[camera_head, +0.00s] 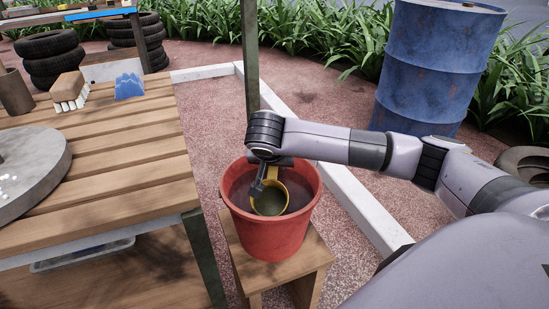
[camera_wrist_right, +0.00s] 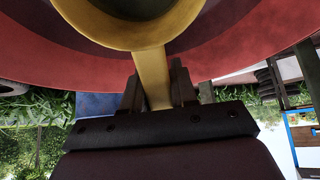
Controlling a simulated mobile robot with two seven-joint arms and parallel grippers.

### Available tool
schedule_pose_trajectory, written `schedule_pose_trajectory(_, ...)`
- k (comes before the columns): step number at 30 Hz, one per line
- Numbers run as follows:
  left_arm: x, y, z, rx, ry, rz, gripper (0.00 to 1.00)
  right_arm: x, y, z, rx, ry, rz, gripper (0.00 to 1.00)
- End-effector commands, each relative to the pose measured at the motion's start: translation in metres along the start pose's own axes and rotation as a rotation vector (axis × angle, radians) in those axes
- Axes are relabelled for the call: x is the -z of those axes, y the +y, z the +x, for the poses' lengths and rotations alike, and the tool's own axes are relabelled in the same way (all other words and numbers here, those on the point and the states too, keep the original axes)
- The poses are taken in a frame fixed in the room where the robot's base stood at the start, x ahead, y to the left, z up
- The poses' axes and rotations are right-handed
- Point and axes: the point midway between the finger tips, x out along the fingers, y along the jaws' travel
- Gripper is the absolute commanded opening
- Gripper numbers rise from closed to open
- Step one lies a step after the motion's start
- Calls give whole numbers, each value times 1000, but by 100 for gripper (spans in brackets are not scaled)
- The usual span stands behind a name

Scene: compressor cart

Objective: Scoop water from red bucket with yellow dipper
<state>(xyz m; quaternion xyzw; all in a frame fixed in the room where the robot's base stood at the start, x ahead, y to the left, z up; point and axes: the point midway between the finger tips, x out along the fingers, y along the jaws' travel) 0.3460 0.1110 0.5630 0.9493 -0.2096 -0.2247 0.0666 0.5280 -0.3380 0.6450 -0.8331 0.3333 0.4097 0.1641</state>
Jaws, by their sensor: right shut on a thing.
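The red bucket (camera_head: 270,238) stands upright on a small wooden stool and holds water (camera_head: 300,190). The yellow dipper (camera_head: 285,200) is inside the bucket, its bowl down at the water. What its bowl holds looks dark greenish; I cannot tell how full it is. My right gripper (camera_head: 264,180) reaches over the bucket's far rim and is shut on the dipper's handle. In the right wrist view the yellow handle (camera_wrist_right: 154,75) runs between the fingers of the gripper (camera_wrist_right: 158,88), with the red bucket wall (camera_wrist_right: 40,65) around it. My left gripper is out of view.
The wooden stool (camera_head: 285,269) supports the bucket. A slatted wooden table (camera_head: 130,150) stands close on the left, with a grey round slab (camera_head: 35,165), a brush (camera_head: 69,92) and a blue piece (camera_head: 129,87) on it. A green post (camera_head: 250,60) rises behind the bucket. A blue barrel (camera_head: 435,65) stands back right.

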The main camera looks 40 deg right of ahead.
Motion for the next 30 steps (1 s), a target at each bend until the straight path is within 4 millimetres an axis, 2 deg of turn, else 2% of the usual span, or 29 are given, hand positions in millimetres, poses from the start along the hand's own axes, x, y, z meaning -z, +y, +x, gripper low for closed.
schedule_pose_trajectory(9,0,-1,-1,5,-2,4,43,-4,0,23,-2,-205,3,0)
schedule_pose_trajectory(11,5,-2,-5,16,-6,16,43,2,0,22,-3,-244,4,0)
schedule_pose_trajectory(20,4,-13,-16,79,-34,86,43,12,0,33,-3,-444,4,0)
schedule_pose_trajectory(30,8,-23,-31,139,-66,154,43,28,0,14,1,-527,1,0)
